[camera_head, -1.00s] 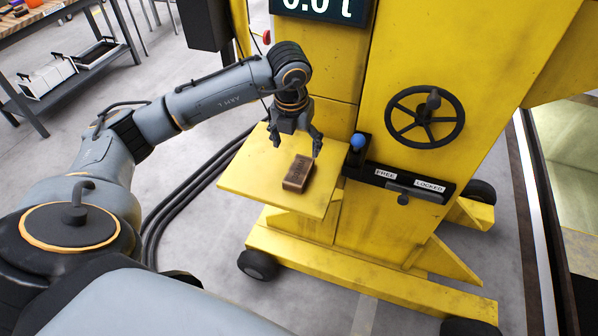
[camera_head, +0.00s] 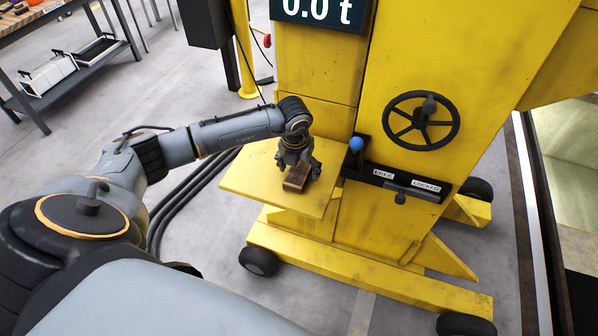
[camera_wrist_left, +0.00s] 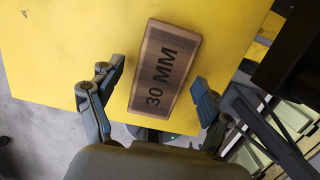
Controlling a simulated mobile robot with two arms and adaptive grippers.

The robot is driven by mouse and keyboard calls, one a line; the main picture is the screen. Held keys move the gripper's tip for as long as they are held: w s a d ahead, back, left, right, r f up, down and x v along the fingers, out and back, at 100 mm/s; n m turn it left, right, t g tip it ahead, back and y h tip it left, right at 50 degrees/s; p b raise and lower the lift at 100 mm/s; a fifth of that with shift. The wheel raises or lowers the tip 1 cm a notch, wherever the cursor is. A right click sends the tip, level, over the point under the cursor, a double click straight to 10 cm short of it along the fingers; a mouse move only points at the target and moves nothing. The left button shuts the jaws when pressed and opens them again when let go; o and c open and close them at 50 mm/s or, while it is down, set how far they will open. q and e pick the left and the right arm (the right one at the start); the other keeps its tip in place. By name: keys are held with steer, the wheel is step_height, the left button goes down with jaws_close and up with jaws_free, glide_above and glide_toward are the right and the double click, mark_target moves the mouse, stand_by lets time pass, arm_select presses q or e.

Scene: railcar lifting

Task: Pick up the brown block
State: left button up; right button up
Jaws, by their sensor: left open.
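The brown block (camera_head: 297,179) lies flat on the yellow shelf (camera_head: 245,180) of the lifting jack. In the left wrist view the block (camera_wrist_left: 165,68) shows the marking "30 MM". Part of the block is hidden by the gripper in the head view. My right gripper is not in view.
The yellow jack column (camera_head: 330,60) stands right behind the shelf, with a handwheel (camera_head: 421,120), a blue-knobbed lever (camera_head: 356,144) and a FREE/LOCKED plate (camera_head: 400,182). A display (camera_head: 320,12) reads 0.0 t. Dark cables (camera_head: 185,205) run on the floor left of the shelf.

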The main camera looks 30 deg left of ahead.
arm_select(q)
steer(key=c, duration=1.3)
steer(key=shift+r, duration=0.2)
